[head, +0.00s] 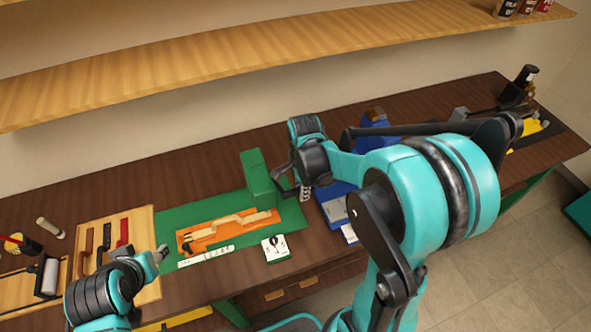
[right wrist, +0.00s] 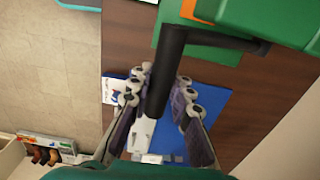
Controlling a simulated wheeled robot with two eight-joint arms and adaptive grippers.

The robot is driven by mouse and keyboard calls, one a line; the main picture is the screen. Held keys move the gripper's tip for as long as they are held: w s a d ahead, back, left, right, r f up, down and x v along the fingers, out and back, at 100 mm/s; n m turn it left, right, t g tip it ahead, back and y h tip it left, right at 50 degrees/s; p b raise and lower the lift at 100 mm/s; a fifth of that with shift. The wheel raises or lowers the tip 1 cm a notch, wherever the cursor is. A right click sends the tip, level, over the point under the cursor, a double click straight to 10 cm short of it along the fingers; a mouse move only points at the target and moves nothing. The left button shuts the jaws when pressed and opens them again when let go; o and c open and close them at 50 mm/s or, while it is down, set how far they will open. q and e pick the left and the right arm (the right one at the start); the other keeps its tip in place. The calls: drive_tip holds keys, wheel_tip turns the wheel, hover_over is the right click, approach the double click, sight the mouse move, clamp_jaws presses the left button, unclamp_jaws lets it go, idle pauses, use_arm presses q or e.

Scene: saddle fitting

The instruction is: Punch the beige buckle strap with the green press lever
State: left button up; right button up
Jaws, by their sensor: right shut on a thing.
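The green press (head: 258,178) stands on the green mat (head: 178,217); its body also fills the upper right corner of the right wrist view (right wrist: 275,18). Its dark lever (right wrist: 172,55) comes out from the press and bends down between my right fingers. My right gripper (right wrist: 158,88) is shut on the lever; in the head view it (head: 304,190) is just right of the press. The beige buckle strap (head: 225,226) lies on an orange board (head: 200,240), its right end near the press foot. My left gripper (head: 160,254) hovers left of the board; its fingers are too small to read.
A white ruler (head: 206,257) and a white card with a dark dial (head: 275,247) lie in front of the board. A wooden tray (head: 144,224) with dark and red tools is at left. A blue tray (head: 336,208) is right of the press. A shelf (head: 200,62) runs above.

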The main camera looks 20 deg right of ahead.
drive_tip(key=shift+s+f+b, duration=0.4)
drive_tip(key=shift+f+b, duration=0.05)
drive_tip(key=shift+f, duration=0.2)
drive_tip(key=shift+s+f+b, duration=0.4)
drive_tip(key=shift+f+b, duration=0.05)
drive_tip(key=shift+f, duration=0.2)
wheel_tip(320, 180, down, 8)
drive_tip(key=s+b, duration=0.1)
drive_tip(key=b, duration=0.6)
drive_tip(key=shift+s+f, duration=0.2)
drive_tip(key=shift+s, duration=0.15)
drive_tip(key=shift+a+r, duration=0.1)
drive_tip(key=shift+r, duration=0.1)
drive_tip(key=shift+w+r+p, duration=0.2)
drive_tip(key=shift+r+p, duration=0.85)
drive_tip(key=shift+r, duration=0.4)
drive_tip(key=shift+r, duration=0.1)
